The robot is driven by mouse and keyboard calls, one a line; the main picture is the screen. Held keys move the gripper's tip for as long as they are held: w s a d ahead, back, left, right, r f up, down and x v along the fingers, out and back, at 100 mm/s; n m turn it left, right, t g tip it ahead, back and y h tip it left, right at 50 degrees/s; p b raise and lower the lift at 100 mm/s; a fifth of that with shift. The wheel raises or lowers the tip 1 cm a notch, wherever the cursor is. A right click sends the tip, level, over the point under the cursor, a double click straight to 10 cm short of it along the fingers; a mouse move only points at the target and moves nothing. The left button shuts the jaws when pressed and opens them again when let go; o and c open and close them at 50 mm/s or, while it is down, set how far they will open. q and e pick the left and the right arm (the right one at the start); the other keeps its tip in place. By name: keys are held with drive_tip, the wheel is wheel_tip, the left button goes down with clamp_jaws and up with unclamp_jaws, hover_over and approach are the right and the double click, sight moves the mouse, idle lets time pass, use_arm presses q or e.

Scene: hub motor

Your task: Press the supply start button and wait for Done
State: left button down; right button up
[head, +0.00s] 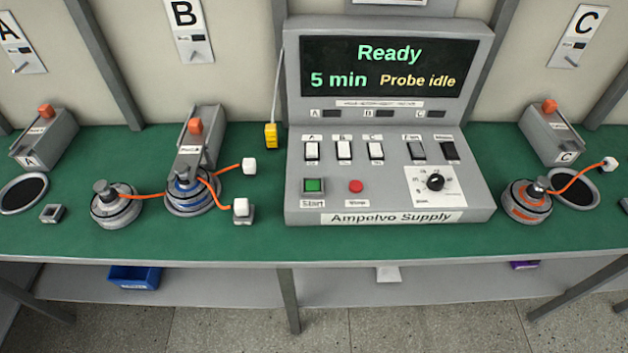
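The grey supply console (390,212), labelled "Ampelvo Supply", stands at the middle of the green bench. Its screen (385,68) reads "Ready", "5 min" and "Probe idle". The green start button (313,186), labelled "Start", is at the lower left of the panel. A red button (356,186) sits to its right. Above them is a row of several rocker switches (344,151), some white and some dark. A black dial (435,182) is at the right of the panel. Neither of my grippers is in view.
Hub motors with orange leads stand left (115,208), left of centre (190,196) and right (527,208) of the console. A yellow probe (271,136) is beside the console. A blue bin (134,277) is on the shelf below. The bench in front of the console is clear.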

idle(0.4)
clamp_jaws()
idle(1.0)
